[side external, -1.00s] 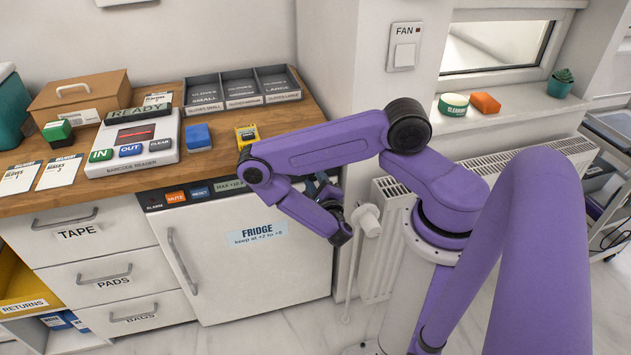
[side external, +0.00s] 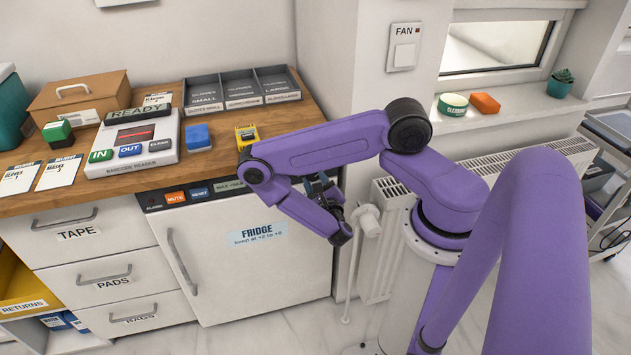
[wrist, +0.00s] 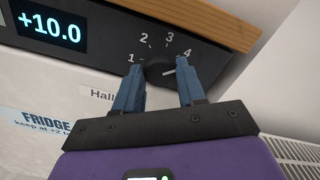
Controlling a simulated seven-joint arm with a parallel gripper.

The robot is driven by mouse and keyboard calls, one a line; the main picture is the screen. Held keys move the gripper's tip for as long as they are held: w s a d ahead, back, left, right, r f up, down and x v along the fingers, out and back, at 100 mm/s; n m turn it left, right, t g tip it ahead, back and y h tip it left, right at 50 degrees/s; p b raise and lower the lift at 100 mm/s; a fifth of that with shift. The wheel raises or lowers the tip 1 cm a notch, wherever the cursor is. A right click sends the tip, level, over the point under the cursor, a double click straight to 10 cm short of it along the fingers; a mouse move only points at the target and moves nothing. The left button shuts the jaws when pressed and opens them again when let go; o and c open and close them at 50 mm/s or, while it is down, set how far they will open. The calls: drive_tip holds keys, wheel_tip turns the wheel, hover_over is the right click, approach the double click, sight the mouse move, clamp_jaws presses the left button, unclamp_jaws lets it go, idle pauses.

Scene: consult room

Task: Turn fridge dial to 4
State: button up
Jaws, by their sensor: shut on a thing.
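The fridge dial (wrist: 157,69) is a small black knob on the fridge's dark top panel, seen in the wrist view. Numbers 1 to 4 are printed in an arc above it, with 4 on the right. A short light mark on the knob points rightward, towards the 4 side; its exact alignment is not clear. My gripper (wrist: 161,75) has its blue fingers shut on the dial, one on each side. In the side view my gripper (side external: 319,186) is at the fridge (side external: 265,265) panel's right end, where my arm hides the dial.
The panel's display (wrist: 50,31) reads +10.0. The wooden counter (side external: 225,172) overhangs just above the panel. A radiator valve (side external: 367,220) and the radiator (side external: 390,195) stand close to the right of my wrist. The fridge handle (side external: 181,262) is to the left.

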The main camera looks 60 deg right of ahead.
drive_tip(key=o, duration=1)
drive_tip(key=shift+o, duration=0.2)
drive_tip(key=shift+v, duration=0.9)
drive_tip(key=v, duration=1.5)
drive_tip(key=shift+s+a, duration=0.2)
drive_tip(key=shift+a, duration=0.1)
